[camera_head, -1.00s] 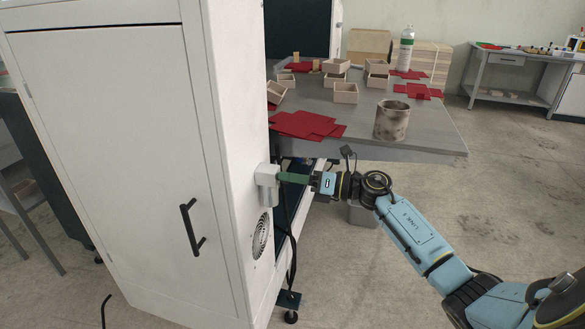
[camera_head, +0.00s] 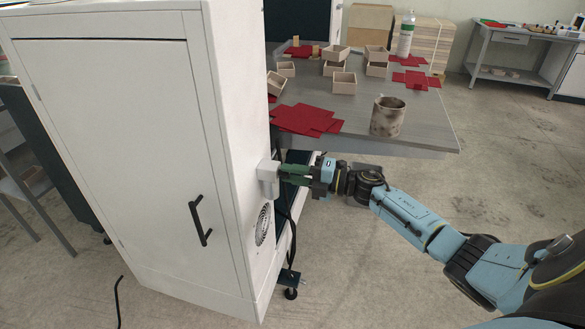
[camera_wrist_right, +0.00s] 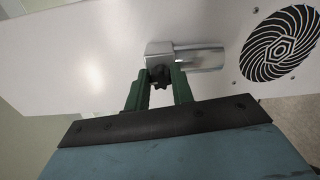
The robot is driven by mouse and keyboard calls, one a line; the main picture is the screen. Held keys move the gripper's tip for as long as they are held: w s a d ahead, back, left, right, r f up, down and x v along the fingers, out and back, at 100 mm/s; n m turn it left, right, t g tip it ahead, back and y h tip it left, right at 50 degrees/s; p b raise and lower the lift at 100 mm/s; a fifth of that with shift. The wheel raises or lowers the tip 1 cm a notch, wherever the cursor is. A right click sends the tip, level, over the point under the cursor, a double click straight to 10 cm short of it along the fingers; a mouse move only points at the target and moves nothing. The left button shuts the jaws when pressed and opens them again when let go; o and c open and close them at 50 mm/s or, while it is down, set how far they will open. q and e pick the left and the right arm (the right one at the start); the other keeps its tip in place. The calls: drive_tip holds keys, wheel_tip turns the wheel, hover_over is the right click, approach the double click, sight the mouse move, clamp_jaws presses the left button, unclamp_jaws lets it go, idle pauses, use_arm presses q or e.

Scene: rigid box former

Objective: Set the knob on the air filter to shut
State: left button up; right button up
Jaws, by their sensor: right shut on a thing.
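The air filter (camera_head: 267,179) is a small grey-white unit on the side wall of the white cabinet. In the right wrist view the air filter (camera_wrist_right: 203,57) is a metal head with a cylinder pointing right. Its dark knob (camera_wrist_right: 160,74) sits on the near face of the head. My right gripper (camera_head: 283,172) reaches it from the right. In the right wrist view the green fingers of my right gripper (camera_wrist_right: 159,80) stand on both sides of the knob and are shut on it. The fingertips partly hide the knob, and I cannot read its setting. My left gripper is not in view.
The white cabinet (camera_head: 120,130) with a black door handle (camera_head: 200,220) fills the left. A round fan grille (camera_head: 262,224) is below the filter. Behind is a grey table (camera_head: 425,125) with red sheets, small boxes and a stained pot (camera_head: 388,117). Open floor lies at right.

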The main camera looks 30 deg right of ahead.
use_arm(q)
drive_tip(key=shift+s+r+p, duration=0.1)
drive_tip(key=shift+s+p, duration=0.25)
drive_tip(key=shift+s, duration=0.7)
use_arm(e)
drive_tip(key=shift+m, duration=0.7)
drive_tip(key=o, duration=1)
drive_tip(key=shift+s, duration=0.1)
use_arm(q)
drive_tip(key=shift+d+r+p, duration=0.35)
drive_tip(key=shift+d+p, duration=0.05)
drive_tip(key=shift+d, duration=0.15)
use_arm(e)
drive_tip(key=v, duration=1.3)
drive_tip(key=shift+d, duration=0.15)
